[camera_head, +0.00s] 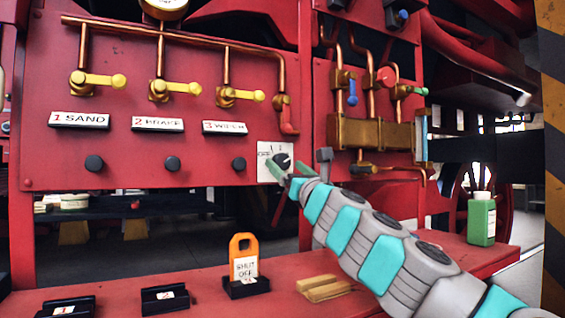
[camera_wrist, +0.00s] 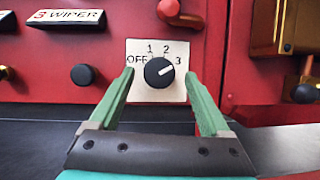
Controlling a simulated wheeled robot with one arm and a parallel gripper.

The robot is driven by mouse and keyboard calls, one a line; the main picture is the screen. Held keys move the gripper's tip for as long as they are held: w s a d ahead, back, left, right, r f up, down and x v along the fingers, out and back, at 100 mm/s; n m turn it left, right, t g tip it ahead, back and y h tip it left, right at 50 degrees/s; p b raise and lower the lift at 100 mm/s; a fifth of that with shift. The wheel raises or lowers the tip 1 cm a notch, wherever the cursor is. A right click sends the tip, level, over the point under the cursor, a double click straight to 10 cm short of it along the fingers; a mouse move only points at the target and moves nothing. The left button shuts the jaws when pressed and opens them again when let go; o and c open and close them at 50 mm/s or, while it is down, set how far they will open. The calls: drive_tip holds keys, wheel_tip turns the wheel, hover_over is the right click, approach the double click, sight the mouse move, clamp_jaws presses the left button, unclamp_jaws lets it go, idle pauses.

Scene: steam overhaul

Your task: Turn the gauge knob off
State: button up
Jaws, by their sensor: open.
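The gauge knob (camera_wrist: 158,73) is a round black dial on a white plate (camera_wrist: 140,91) marked OFF, 1, 2 and 3. Its white pointer line slants up to the right and appears to point at 3. In the head view the knob (camera_head: 282,160) is at the lower right of the red panel, partly beside my fingers. My gripper (camera_wrist: 159,76) is open, with one green finger on each side of the knob in the wrist view and visible gaps between. It holds nothing. My gripper (camera_head: 287,172) is close to the plate in the head view; I cannot tell the exact depth.
Yellow-handled valves (camera_head: 98,80) and black buttons (camera_head: 172,163) are left of the knob. A brass block (camera_head: 360,133) with copper pipes is to the right. An orange SHUT OFF tag (camera_head: 243,256) and a green bottle (camera_head: 481,222) stand on the red ledge (camera_head: 200,285) below.

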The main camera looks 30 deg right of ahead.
drive_tip(key=shift+x, duration=0.95)
drive_tip(key=shift+w+r, duration=0.15)
drive_tip(key=shift+w, duration=0.1)
clamp_jaws()
